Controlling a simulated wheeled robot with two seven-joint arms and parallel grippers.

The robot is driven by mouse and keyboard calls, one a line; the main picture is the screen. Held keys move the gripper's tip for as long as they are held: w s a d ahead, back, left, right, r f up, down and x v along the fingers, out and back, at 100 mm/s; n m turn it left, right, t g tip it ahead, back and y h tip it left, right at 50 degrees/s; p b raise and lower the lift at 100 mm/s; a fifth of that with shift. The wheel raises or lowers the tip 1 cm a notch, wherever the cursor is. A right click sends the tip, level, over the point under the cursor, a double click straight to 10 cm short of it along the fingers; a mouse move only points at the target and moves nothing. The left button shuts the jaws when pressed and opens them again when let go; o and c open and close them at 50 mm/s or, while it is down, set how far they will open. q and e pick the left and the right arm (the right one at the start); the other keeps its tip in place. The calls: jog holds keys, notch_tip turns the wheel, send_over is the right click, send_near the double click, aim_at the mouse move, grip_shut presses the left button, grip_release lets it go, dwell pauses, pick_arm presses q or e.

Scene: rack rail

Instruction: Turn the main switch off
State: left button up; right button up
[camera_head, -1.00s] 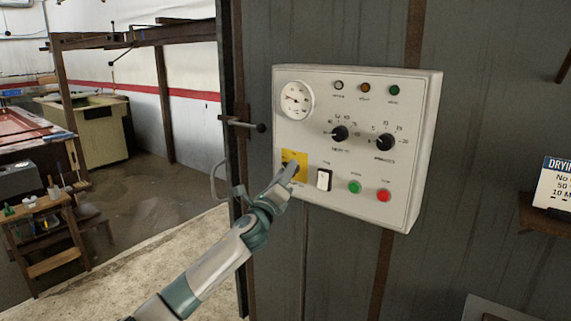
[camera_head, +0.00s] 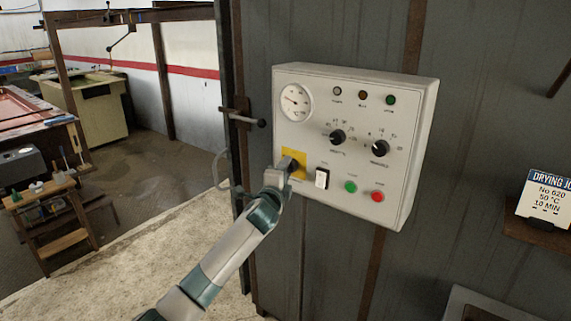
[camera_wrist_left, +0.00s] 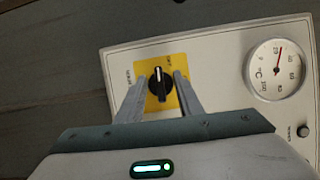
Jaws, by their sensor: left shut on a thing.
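The main switch (camera_wrist_left: 159,84) is a black rotary knob with a white pointer line, on a yellow plate (camera_wrist_left: 174,55) of the control box. In the wrist view the pointer line runs roughly up and down the picture. Two small labels on the plate are hard to read. My left gripper (camera_wrist_left: 159,96) is shut on the knob, with one grey finger on each side. In the head view the left gripper (camera_head: 289,164) covers the knob, and part of the yellow plate (camera_head: 297,155) shows around it. My right gripper is not in view.
A door handle (camera_head: 222,172) stands left of the box. A drying sign (camera_head: 545,197) sits at right.

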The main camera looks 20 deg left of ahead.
pick_arm(q)
jog(key=shift+n, duration=0.4)
jog(key=o, duration=1.1)
jog(key=shift+c, duration=0.2)
jog(key=s+b, duration=0.4)
jog(key=s, duration=1.3)
jog(key=shift+s+d+b, duration=0.15)
jog(key=shift+d+b, duration=0.2)
jog(key=shift+b, duration=0.05)
